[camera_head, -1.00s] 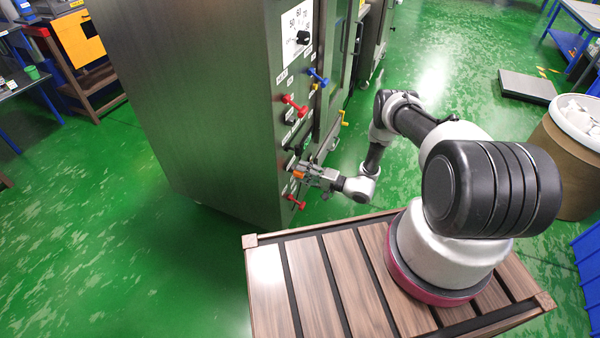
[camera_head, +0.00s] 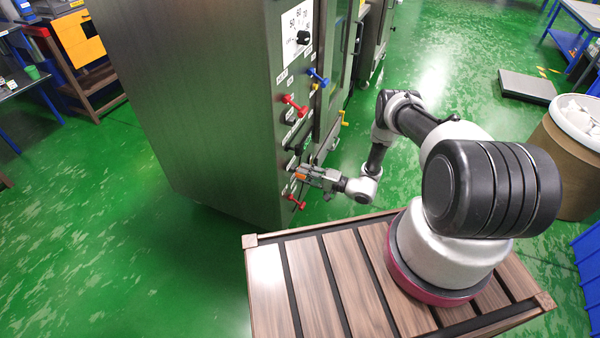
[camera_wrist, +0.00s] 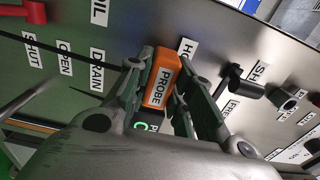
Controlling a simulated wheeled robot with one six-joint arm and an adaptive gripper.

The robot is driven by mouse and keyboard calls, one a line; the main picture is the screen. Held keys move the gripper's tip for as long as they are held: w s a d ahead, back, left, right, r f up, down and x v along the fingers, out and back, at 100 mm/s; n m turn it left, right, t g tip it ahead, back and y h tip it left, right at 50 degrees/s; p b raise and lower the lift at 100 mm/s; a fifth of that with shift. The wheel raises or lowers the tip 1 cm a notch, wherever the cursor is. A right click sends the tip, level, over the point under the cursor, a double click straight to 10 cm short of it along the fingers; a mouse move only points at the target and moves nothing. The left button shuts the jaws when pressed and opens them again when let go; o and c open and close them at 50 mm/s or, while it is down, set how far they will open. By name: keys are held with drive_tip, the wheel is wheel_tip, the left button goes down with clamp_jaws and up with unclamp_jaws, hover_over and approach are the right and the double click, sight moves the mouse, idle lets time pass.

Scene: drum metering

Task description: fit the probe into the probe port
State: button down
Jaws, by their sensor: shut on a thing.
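The probe is an orange block marked PROBE (camera_wrist: 161,82), held between the two fingers of my gripper (camera_wrist: 166,66) in the wrist view. In the head view my gripper (camera_head: 312,176) is at the lower front panel of the steel cabinet, with the orange probe (camera_head: 300,176) at its tip. The gripper is shut on the probe. The far end of the probe is hidden, so I cannot tell whether it touches the panel. The probe port is not clearly visible. A label starting with HO (camera_wrist: 186,48) is partly covered behind the right finger.
The steel cabinet (camera_head: 200,100) carries a red handle (camera_head: 295,106) above my gripper, another red handle (camera_head: 297,203) below it, and a blue handle (camera_head: 318,77). Black knobs (camera_wrist: 245,86) stick out to the right in the wrist view. DRAIN, OPEN and SHUT labels are to the left.

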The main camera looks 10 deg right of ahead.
drive_tip(key=shift+v, duration=1.65)
drive_tip(key=shift+d, duration=0.1)
drive_tip(key=shift+v, duration=1.95)
drive_tip(key=w+d+r, duration=0.2)
drive_tip(key=w+r, duration=0.1)
drive_tip(key=r, duration=0.3)
drive_tip(key=w+d+r, duration=0.1)
drive_tip(key=w+r, duration=0.2)
drive_tip(key=r, duration=0.4)
drive_tip(key=s+a+r, duration=0.2)
drive_tip(key=s+r, duration=0.4)
drive_tip(key=r, duration=0.4)
drive_tip(key=shift+s+a, duration=0.15)
drive_tip(key=shift+s, duration=0.2)
